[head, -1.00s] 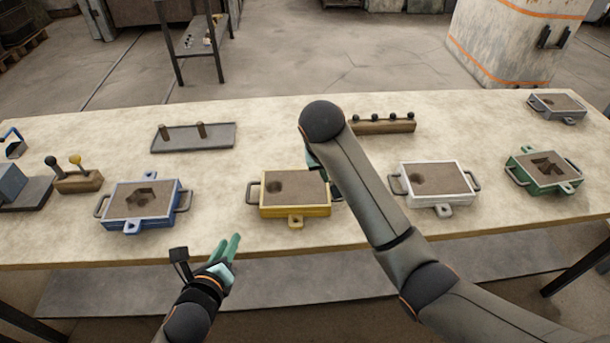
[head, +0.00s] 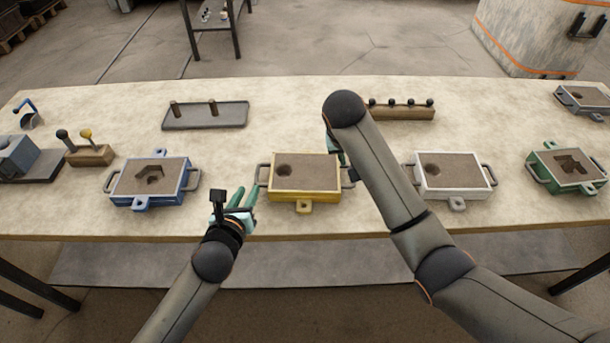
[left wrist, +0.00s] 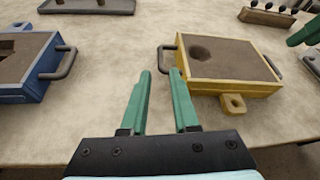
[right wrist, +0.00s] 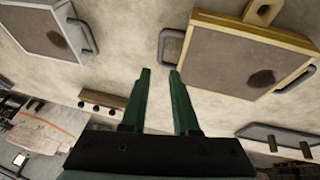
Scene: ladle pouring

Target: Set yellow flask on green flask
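The yellow flask (head: 304,196), sand-filled with a round hole, sits on the table between my grippers. It also shows in the left wrist view (left wrist: 212,88) and right wrist view (right wrist: 262,36). The green flask (head: 547,181), with an angular cavity in its sand, sits at the table's far right. My left gripper (head: 243,196) is open and empty; its fingertips (left wrist: 160,74) are just short of the yellow flask's left handle. My right gripper (right wrist: 160,74) is open, its tips close to the right handle; my right arm partly hides it in the head view.
A white flask (head: 455,192) stands between the yellow and green flasks. A blue flask (head: 150,197) is on the left, a grey flask (head: 583,103) at the far right back. A pegged tray (head: 205,116) and a knobbed wooden block (head: 405,114) lie behind.

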